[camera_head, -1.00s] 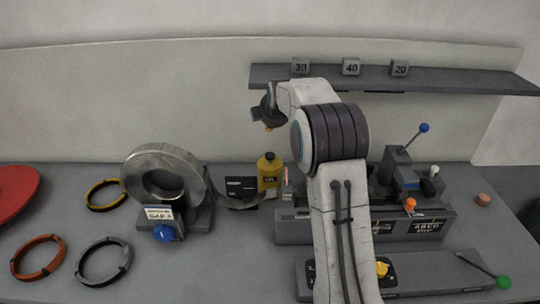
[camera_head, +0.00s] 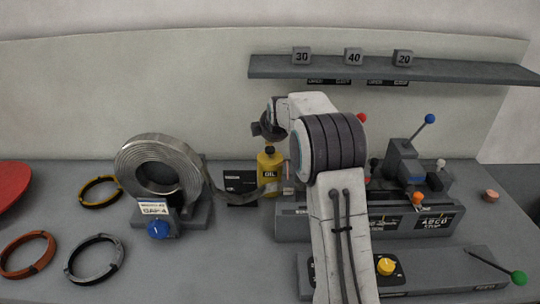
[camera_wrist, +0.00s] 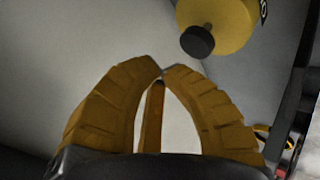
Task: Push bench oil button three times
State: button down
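The yellow oil bottle (camera_head: 269,172) with a dark label stands upright on the bench, left of my arm. Its top shows as a black round knob (camera_wrist: 197,42) on a short stem in the wrist view, at the upper right. My gripper (camera_wrist: 162,73) is shut, its two ridged yellow fingers meeting at the tips, with nothing seen between them but a narrow yellow-brown part behind. In the head view my gripper (camera_head: 268,132) is just above the bottle. In the wrist view the knob lies beyond and to the right of the fingertips; no contact is visible.
A metal strip coil (camera_head: 157,150) stands left of the bottle, with a blue knob (camera_head: 159,230) in front. A dark box (camera_head: 239,180) is close beside the bottle. A bench machine (camera_head: 425,222) with levers is at right. A shelf (camera_head: 440,77) with numbered blocks hangs above.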

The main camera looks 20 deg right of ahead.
aim_at(270, 147)
jog(key=shift+f, duration=0.6)
jog(key=c, duration=1.9)
grip_release()
grip_shut()
jog(key=shift+f+b, duration=1.45)
jog(key=shift+b, duration=0.15)
jog(key=shift+r, duration=0.2)
jog(key=shift+r+p, duration=1.05)
jog(key=shift+r, duration=0.25)
jog(key=shift+r, duration=0.1)
